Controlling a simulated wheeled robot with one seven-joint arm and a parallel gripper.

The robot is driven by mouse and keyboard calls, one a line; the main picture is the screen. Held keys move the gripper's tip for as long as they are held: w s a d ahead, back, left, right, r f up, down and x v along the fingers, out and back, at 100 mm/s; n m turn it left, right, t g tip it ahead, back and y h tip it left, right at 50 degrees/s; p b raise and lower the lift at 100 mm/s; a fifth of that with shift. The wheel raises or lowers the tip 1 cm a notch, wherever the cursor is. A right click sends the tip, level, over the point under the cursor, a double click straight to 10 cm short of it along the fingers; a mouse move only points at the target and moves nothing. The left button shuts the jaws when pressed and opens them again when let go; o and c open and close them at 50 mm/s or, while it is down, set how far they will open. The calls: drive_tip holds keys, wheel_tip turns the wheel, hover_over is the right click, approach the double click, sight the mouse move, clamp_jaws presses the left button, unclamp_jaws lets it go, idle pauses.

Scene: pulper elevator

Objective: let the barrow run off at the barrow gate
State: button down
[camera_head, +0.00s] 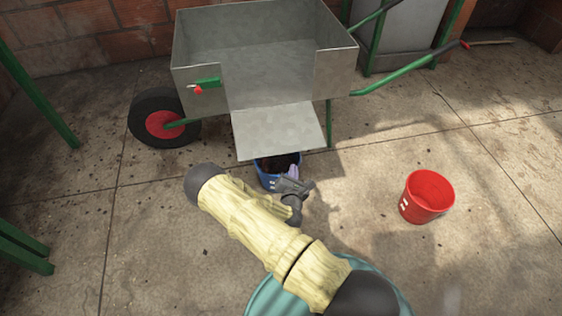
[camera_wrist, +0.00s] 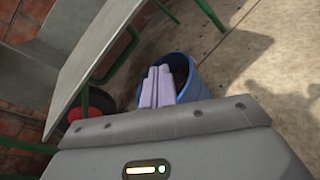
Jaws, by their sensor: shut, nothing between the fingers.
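The grey metal barrow (camera_head: 200,55) stands at the top centre on a red-hubbed black wheel. Its side gate (camera_head: 278,130) hangs down and outward, open. A red-tipped green latch (camera_head: 207,84) is on the barrow's side, left of the opening. A blue bucket (camera_head: 268,178) stands under the gate's lower edge, with dark contents; it also shows in the wrist view (camera_wrist: 205,85). My gripper (camera_head: 293,172) is at the bucket's near side. Its pale purple fingers (camera_wrist: 157,86) are together with nothing between them, in front of the bucket's rim in the wrist view.
A red bucket (camera_head: 428,195) with two white marks stands on the concrete floor at right. A second grey metal container (camera_head: 408,38) stands behind the barrow. Green frame legs (camera_head: 28,247) are at far left. Open floor lies to the right and left.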

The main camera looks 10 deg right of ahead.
drive_tip(key=a+f+n+t+y, duration=0.1)
drive_tip(key=n, duration=0.2)
drive_tip(key=s+a+f+n+t+y+b, duration=0.1)
drive_tip(key=n+y, duration=0.1)
drive_tip(key=n, duration=0.1)
drive_tip(key=a+f+n+t+y, duration=0.1)
drive_tip(key=n, duration=0.2)
drive_tip(key=shift+s+f+y, duration=0.3)
drive_tip(key=shift+f, duration=0.05)
drive_tip(key=shift+w+b, duration=0.1)
drive_tip(key=shift+b, duration=0.2)
drive_tip(key=w+b, duration=0.6)
drive_tip(key=w, duration=0.4)
drive_tip(key=r, duration=0.1)
drive_tip(key=s+r, duration=0.1)
drive_tip(key=r, duration=0.2)
drive_tip(key=shift+s+b, duration=0.35)
drive_tip(key=shift+b, duration=0.05)
drive_tip(key=shift+r, duration=0.2)
